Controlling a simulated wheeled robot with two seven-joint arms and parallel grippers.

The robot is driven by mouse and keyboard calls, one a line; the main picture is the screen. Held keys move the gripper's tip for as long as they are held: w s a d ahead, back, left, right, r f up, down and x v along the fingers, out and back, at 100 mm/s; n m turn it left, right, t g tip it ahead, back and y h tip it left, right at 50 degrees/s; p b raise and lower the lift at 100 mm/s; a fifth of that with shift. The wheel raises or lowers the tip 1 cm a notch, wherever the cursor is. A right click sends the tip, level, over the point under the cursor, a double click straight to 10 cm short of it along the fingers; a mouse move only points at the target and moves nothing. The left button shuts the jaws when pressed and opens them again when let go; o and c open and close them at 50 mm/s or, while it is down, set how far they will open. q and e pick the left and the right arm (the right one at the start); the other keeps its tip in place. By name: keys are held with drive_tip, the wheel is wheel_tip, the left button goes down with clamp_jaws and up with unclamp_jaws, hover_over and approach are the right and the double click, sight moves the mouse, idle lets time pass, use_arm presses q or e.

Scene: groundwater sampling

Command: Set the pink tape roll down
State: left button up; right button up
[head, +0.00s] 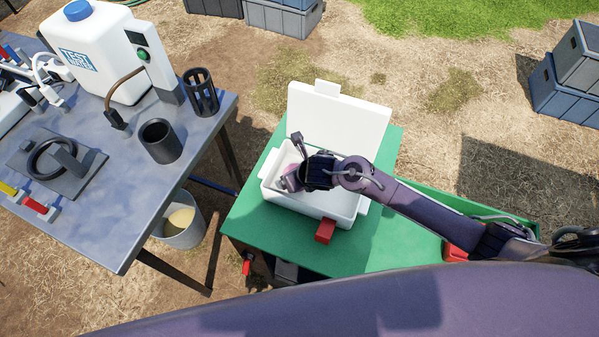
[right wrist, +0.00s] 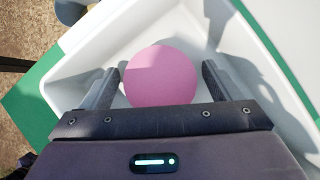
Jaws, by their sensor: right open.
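The pink tape roll (right wrist: 160,80) shows in the right wrist view as a round pink disc inside the white box. My right gripper (right wrist: 160,70) is open, with one finger on each side of the roll. Small gaps seem to show between the fingers and the roll. In the head view my right gripper (head: 294,172) reaches down into the open white box (head: 325,207), and my wrist hides most of the inside. I cannot tell whether the roll rests on the box floor. My left gripper is out of view.
The box's lid (head: 338,118) stands raised at its back. The box is on a green table (head: 375,240), with a red block (head: 325,231) at its front. A grey table (head: 110,215) at left holds a white jug (head: 95,50) and dark cups. A bucket (head: 182,228) stands between.

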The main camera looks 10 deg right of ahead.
drive_tip(key=v, duration=1.2)
drive_tip(key=shift+p, duration=0.3)
drive_tip(key=shift+r, duration=0.1)
